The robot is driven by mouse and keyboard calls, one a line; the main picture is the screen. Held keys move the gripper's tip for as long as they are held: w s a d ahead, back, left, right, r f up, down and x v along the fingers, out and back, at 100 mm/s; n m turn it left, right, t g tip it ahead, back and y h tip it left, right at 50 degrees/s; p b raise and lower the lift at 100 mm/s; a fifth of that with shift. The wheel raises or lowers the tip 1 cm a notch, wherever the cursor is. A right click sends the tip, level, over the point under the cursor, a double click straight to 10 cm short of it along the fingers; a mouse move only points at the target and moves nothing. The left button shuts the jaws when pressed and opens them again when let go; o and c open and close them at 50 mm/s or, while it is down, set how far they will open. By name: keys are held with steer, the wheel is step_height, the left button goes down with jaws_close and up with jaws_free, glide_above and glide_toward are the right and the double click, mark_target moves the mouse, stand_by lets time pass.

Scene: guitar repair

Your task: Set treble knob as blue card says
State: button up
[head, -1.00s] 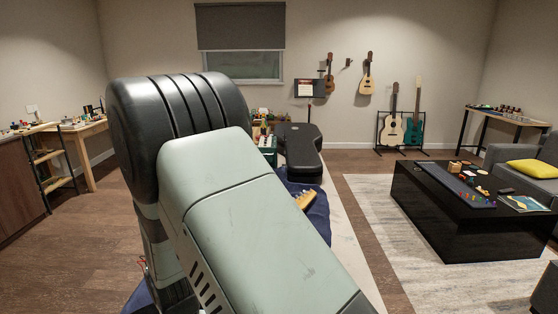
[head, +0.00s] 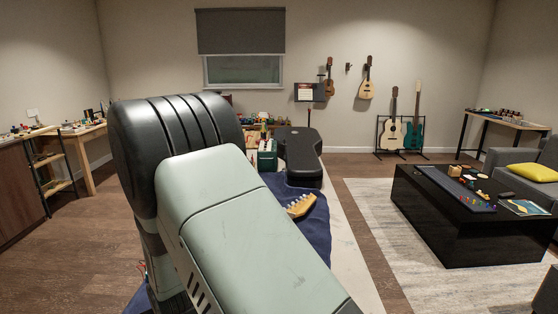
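My gripper is out of view; my own arm fills the middle of the head view and hides much of the bench. A light wooden guitar headstock (head: 300,206) with tuning pegs shows to the right of my arm, lying on a dark blue cloth (head: 316,232). The rest of that instrument is hidden behind my arm. No treble knob and no blue card can be made out. A green box-like unit (head: 267,154) stands at the far end of the bench; I cannot tell what it is.
A black guitar case (head: 301,152) lies on the far part of the pale bench (head: 352,262). A black low table (head: 446,222) with small items stands on the rug at right. Guitars (head: 393,135) stand on a rack at the back. A side bench (head: 84,131) is at left.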

steer(key=shift+f, duration=0.55)
steer(key=shift+r, duration=0.15)
stand_by(0.5)
steer(key=c, duration=0.5)
steer(key=m, duration=1.2)
steer(key=o, duration=0.5)
